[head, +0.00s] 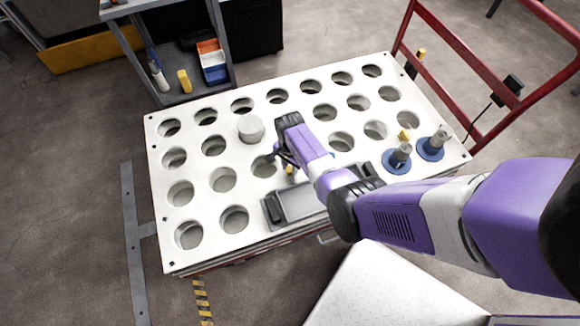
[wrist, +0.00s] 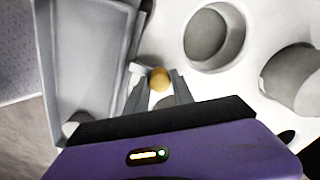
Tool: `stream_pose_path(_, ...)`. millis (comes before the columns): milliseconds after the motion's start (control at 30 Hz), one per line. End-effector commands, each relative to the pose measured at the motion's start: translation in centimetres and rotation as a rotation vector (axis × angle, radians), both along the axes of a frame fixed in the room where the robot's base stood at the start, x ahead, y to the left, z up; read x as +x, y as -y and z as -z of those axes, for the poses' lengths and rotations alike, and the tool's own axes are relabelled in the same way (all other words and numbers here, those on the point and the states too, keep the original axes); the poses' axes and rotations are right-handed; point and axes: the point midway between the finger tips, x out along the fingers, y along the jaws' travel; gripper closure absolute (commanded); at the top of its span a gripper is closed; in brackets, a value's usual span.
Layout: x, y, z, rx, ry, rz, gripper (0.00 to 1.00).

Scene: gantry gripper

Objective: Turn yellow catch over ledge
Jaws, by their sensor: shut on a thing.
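The yellow catch (wrist: 160,78) shows as a small rounded yellow end between the fingertips of my gripper (wrist: 157,88) in the wrist view. My gripper is shut on it, and the fingers hide its lower part. In the head view a bit of the yellow catch (head: 289,170) shows beneath my gripper (head: 284,163). It is beside the grey tray (head: 318,204), whose raised rim (wrist: 128,62) runs close to the catch in the wrist view. I cannot tell from these frames how far the catch is turned over the ledge.
The white plate (head: 200,135) has rows of round holes. A grey cylinder (head: 251,128) stands behind my gripper. Two blue-flanged parts (head: 396,160) and another yellow piece (head: 404,134) are at the right. A red frame (head: 463,55) stands beyond, and a grey shelf (head: 185,65) at the back left.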

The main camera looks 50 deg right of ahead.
Motion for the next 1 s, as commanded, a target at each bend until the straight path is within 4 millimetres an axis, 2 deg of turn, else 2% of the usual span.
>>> stream_pose_path(167, 0.0, 0.1, -0.1, -0.001, 0.001, 0.002, 1.0)
stream_pose_path(200, 0.0, 0.1, -0.1, -0.001, 0.001, 0.001, 0.63)
stream_pose_path(267, 0.0, 0.1, -0.1, -0.001, 0.001, 0.001, 0.51)
stream_pose_path(300, 0.0, 0.1, -0.1, -0.001, 0.001, 0.001, 0.5)
stream_pose_path(567, 0.0, 0.0, -0.1, 0.0, 0.001, 0.0, 0.5)
stream_pose_path(667, 0.0, 0.0, -0.6, -0.001, 0.002, 0.0, 0.5)
stream_pose_path(1000, 0.0, 0.1, -5.9, -0.001, 0.003, 0.001, 0.5)
